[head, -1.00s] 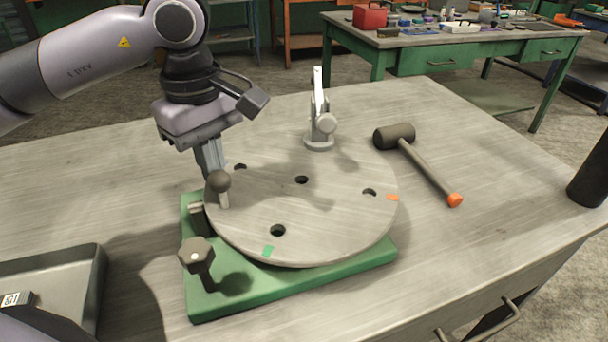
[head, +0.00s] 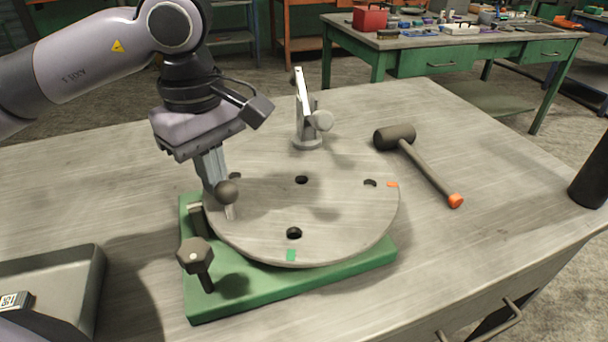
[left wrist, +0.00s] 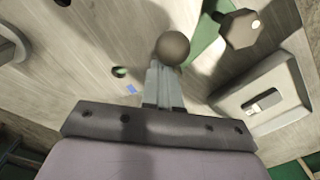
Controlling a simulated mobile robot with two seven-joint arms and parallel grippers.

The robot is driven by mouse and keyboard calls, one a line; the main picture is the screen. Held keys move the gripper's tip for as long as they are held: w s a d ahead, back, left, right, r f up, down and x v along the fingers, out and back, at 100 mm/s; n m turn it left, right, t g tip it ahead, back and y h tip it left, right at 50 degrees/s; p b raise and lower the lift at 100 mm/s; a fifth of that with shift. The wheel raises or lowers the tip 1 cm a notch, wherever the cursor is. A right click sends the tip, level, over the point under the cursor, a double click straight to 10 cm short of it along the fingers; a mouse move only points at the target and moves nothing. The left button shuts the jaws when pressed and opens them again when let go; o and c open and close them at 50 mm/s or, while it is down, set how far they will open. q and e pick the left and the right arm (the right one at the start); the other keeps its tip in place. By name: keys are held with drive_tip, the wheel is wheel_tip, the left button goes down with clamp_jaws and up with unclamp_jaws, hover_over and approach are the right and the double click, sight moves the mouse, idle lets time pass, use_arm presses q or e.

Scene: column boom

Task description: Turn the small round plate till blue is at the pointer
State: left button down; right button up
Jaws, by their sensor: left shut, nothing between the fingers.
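The round plate (head: 330,215) is grey with dark holes and lies on a green base (head: 300,285). A green mark (head: 291,255) is at its near rim, an orange mark (head: 392,184) at its right rim. In the left wrist view a blue mark (left wrist: 131,89) shows next to a hole; my arm hides it in the head view. A dark ball knob (head: 227,191) stands at the plate's left side. My left gripper (head: 220,188) is shut and empty, its fingers close against the knob, contact unclear. A small metal piece (head: 196,212) at the base's left may be the pointer. My right gripper is out of view.
A grey upright clamp (head: 307,125) stands at the plate's far edge. A dark hexagonal knob (head: 194,254) rises from the base's near left corner. A mallet (head: 425,168) lies right, a grey tray (head: 60,285) left. A black cylinder (head: 592,175) stands far right.

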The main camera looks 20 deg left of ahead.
sight(224, 190)
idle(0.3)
use_arm(q)
drive_tip(key=shift+s+d, duration=0.6)
drive_tip(key=shift+d, duration=0.15)
drive_tip(key=shift+s+d+b, duration=0.3)
drive_tip(key=shift+s+d, duration=0.25)
drive_tip(key=shift+d, duration=0.05)
drive_tip(key=shift+s+d, duration=0.4)
drive_tip(key=shift+d, duration=0.4)
drive_tip(key=shift+w+a, duration=0.1)
drive_tip(key=shift+a, duration=0.05)
drive_tip(key=shift+w+a+b, duration=0.15)
drive_tip(key=shift+a+b, duration=0.2)
drive_tip(key=shift+b, duration=0.05)
